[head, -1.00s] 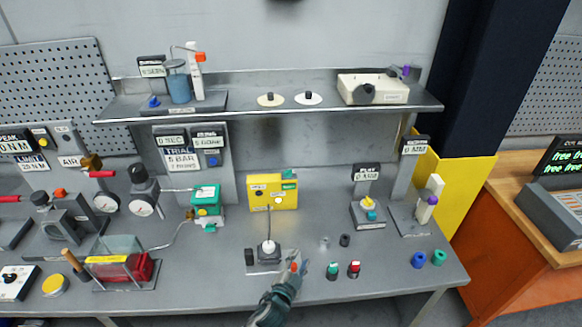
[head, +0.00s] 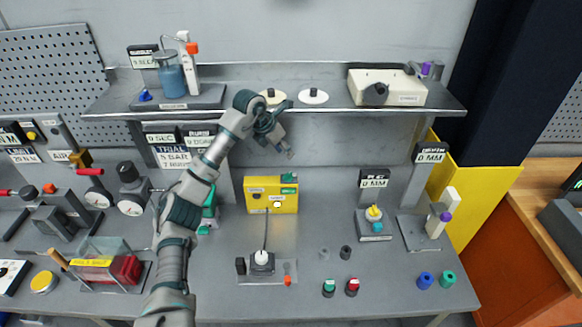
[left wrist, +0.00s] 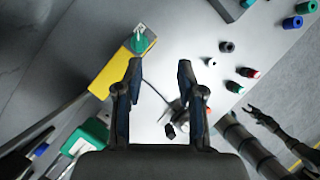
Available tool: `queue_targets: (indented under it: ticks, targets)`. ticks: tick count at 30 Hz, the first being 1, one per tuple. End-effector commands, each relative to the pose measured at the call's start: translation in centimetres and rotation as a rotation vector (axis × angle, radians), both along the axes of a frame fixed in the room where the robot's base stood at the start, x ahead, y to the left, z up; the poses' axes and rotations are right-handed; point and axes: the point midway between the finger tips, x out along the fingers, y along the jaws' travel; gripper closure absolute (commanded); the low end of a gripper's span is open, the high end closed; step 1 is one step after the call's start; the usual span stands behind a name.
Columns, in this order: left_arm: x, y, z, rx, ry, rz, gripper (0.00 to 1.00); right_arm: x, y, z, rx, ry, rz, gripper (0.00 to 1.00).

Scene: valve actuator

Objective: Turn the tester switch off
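I cannot read which part is labelled as the tester. A yellow box (head: 268,198) with a green switch (head: 289,178) at its top right stands at the middle of the bench.
In front of the box are a cabled white knob (head: 262,257) and a small orange-tipped lever (head: 287,270). Green (head: 328,288) and red (head: 352,286) knobs stand to their right. The shelf (head: 300,110) runs above and behind my left gripper.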

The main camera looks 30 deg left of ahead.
Motion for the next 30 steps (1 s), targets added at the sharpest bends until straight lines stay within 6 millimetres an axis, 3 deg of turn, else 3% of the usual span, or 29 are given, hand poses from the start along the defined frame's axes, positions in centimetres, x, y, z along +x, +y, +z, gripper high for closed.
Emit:
queue_targets:
  ticks: [1, 3, 8, 24, 30]
  targets:
    - [-0.7, 1.7, 0.9, 0.035, 0.027, 0.036, 0.61, -0.1, 0.0, 0.0, 0.001, 0.001, 0.001, 0.53]
    - [-1.5, 3.1, 1.4, 0.067, 0.057, 0.067, 0.61, -0.1, -0.1, 0.0, 0.001, 0.001, 0.001, 0.53]
    - [-1.3, 3.5, 0.4, 0.082, 0.075, 0.081, 0.61, 0.0, -0.1, 0.0, 0.002, 0.001, 0.000, 0.53]
    - [3.2, 2.5, -10.9, 0.074, 0.074, 0.077, 0.61, 0.2, 0.0, 1.0, 0.000, 0.002, 0.000, 0.53]
    - [4.3, 2.2, -13.6, 0.075, 0.071, 0.077, 0.61, 0.2, 0.1, 1.2, 0.001, 0.001, -0.001, 0.53]
